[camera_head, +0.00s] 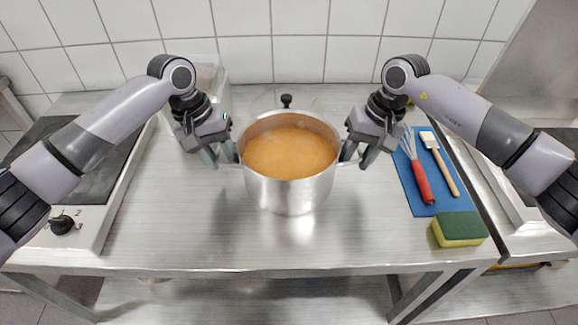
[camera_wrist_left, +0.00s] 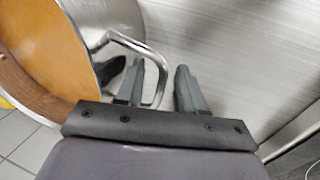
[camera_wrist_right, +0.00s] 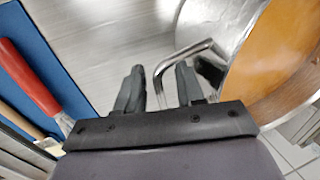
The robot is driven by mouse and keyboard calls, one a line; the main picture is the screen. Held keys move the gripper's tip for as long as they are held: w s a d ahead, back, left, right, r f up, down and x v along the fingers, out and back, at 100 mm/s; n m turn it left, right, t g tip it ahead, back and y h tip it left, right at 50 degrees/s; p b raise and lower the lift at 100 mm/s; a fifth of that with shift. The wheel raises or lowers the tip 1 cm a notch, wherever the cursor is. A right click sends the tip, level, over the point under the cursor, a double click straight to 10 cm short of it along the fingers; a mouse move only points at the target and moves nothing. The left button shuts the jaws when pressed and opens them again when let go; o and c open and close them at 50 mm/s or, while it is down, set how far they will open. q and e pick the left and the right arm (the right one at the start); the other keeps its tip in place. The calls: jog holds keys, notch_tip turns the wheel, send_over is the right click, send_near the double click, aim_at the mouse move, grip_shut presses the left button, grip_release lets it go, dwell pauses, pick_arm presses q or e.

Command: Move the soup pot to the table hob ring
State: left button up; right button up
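The soup pot (camera_head: 290,192) is a steel pot full of orange soup, upright on the steel table (camera_head: 210,238). My left gripper (camera_head: 225,155) is open at its left handle; in the left wrist view the handle bar (camera_wrist_left: 161,78) passes between the spread fingers (camera_wrist_left: 162,88). My right gripper (camera_head: 355,155) is open at the right handle; in the right wrist view that handle bar (camera_wrist_right: 162,72) lies between the spread fingers (camera_wrist_right: 158,88). A hob (camera_head: 108,180) with a dark top and black knob (camera_head: 62,224) is at the left, partly behind my left arm. I cannot make out its ring.
A lid with a black knob (camera_head: 286,100) lies behind the pot. A pale container (camera_head: 219,92) stands behind my left gripper. A blue mat (camera_head: 413,190) with a red-handled whisk (camera_head: 422,182) and a brush (camera_head: 440,160) is at the right, a sponge (camera_head: 460,229) before it.

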pick_arm(q)
jog(key=shift+f, duration=0.3)
pick_arm(e)
jog(key=shift+a+f, duration=0.1)
jog(key=shift+f, duration=0.2)
pick_arm(q)
grip_shut()
pick_arm(e)
grip_shut()
pick_arm(q)
jog(key=shift+r, duration=0.15)
pick_arm(e)
jog(key=shift+r, duration=0.15)
dwell(0.5)
